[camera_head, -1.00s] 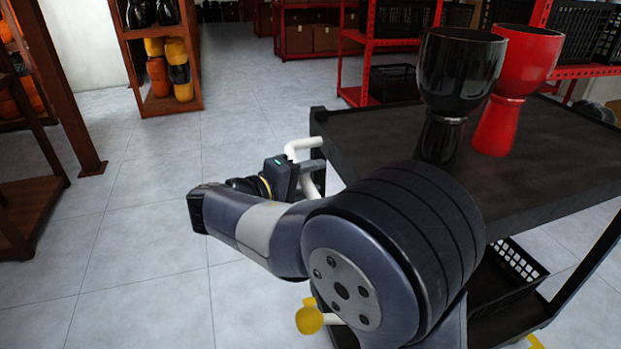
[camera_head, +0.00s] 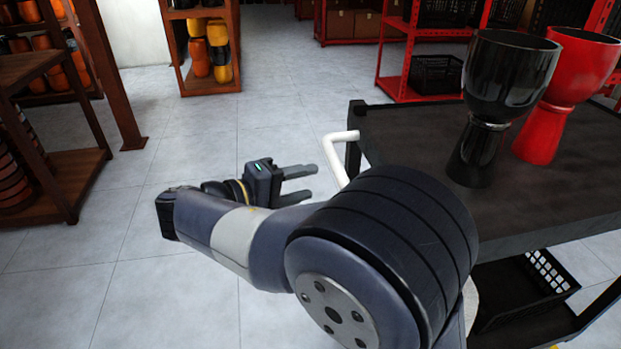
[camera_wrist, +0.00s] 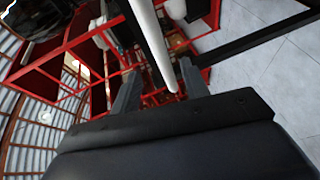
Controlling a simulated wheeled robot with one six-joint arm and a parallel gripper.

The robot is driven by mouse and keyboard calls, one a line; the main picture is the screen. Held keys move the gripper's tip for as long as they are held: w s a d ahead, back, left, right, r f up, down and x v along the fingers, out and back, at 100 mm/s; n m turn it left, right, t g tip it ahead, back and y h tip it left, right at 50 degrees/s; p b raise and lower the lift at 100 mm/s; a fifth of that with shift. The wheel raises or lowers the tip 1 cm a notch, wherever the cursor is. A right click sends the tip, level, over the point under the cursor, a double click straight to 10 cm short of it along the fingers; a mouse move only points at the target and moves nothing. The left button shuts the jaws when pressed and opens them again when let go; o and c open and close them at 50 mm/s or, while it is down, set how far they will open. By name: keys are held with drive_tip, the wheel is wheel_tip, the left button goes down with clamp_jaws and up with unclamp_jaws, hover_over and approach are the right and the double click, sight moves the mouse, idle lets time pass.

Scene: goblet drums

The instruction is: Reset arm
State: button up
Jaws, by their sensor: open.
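My gripper (camera_head: 300,184) is open and empty. In the head view it points right, with its two fingers apart, just left of the cart's white handle (camera_head: 337,158). In the wrist view my gripper (camera_wrist: 160,80) shows both fingers, and the white handle (camera_wrist: 150,40) crosses the view between and beyond them. I cannot tell whether a finger touches the handle. My arm is bent out in front of the cart (camera_head: 400,125).
A black goblet drum (camera_head: 508,85) and a red goblet drum (camera_head: 565,95) stand upright on the cart top. A black crate (camera_head: 540,275) sits on its lower shelf. Wooden racks (camera_head: 45,185) stand at left, red shelves (camera_head: 400,60) behind. Floor at left is clear.

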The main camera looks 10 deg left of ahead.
sight(345, 174)
drive_tip(key=b+x, duration=0.2)
drive_tip(key=x, duration=0.8)
drive_tip(key=shift+w+d+f, duration=0.1)
drive_tip(key=shift+w+d, duration=0.05)
drive_tip(key=shift+d, duration=0.05)
drive_tip(key=shift+w+d, duration=0.2)
drive_tip(key=shift+d, duration=0.3)
drive_tip(key=shift+w+d, duration=0.2)
drive_tip(key=shift+d, duration=0.3)
